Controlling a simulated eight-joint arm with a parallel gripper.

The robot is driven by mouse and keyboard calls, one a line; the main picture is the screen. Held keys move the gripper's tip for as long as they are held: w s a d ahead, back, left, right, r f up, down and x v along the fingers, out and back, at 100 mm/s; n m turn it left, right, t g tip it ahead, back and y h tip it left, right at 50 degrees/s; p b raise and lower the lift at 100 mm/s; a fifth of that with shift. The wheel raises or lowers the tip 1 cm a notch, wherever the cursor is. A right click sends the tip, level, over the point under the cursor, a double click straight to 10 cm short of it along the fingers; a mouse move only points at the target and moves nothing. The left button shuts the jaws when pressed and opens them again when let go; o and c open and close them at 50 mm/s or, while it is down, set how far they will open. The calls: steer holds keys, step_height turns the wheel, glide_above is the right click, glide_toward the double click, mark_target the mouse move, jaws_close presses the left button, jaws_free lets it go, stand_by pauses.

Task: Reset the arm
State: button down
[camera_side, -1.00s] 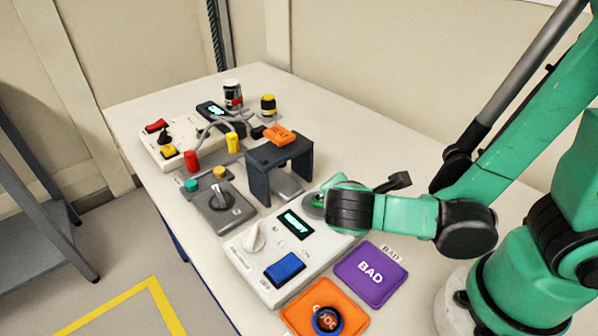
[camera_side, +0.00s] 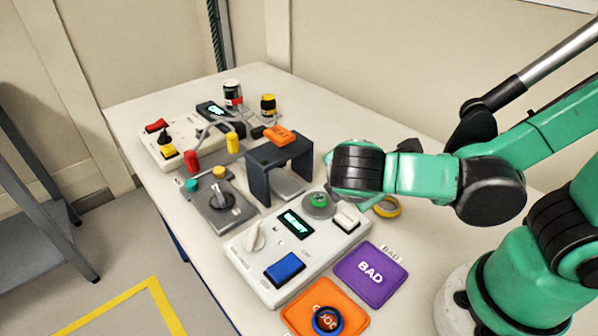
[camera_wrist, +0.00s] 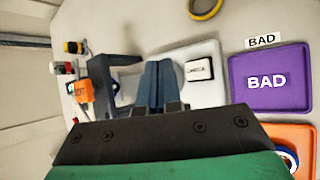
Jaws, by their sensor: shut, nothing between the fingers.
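My arm reaches in from the right in the side view, with its wrist above the table near the white control box (camera_side: 296,258). My gripper (camera_wrist: 161,68) shows in the wrist view with its two grey fingers together and nothing between them. In the side view the fingers are hidden behind the wrist. The box has a lit display, a blue button (camera_side: 285,269), a white knob, a green knob (camera_side: 319,200) and a white button (camera_side: 347,218). The white button also shows in the wrist view (camera_wrist: 199,70), right of the fingers.
The purple BAD pad (camera_side: 371,274) and an orange pad (camera_side: 300,312) lie in front. A yellow ring (camera_side: 387,207) lies right. The back right table is clear.

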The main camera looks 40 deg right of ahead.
steer(key=m, duration=0.1)
steer(key=m+y, duration=0.1)
steer(key=d+m+y, duration=0.1)
steer(key=shift+w+d+f+g, duration=0.1)
steer(key=shift+w+f+g, duration=0.15)
steer(key=shift+g, duration=0.15)
steer(key=m, duration=0.1)
steer(key=m+y, duration=0.1)
steer(key=m, duration=0.1)
steer(key=shift+w+d+r+y, duration=0.1)
steer(key=shift+d+y, duration=0.2)
steer(key=r+m+t+y, duration=0.1)
steer(key=m, duration=0.2)
steer(key=w+d+r+m+y, duration=0.1)
steer(key=m, duration=0.2)
steer(key=r+m+t+y, duration=0.1)
steer(key=m, duration=0.3)
steer(key=shift+w+d+r+t+y, duration=0.25)
steer(key=shift+w+d+t+y, duration=0.05)
steer(key=shift+d+y, duration=0.1)
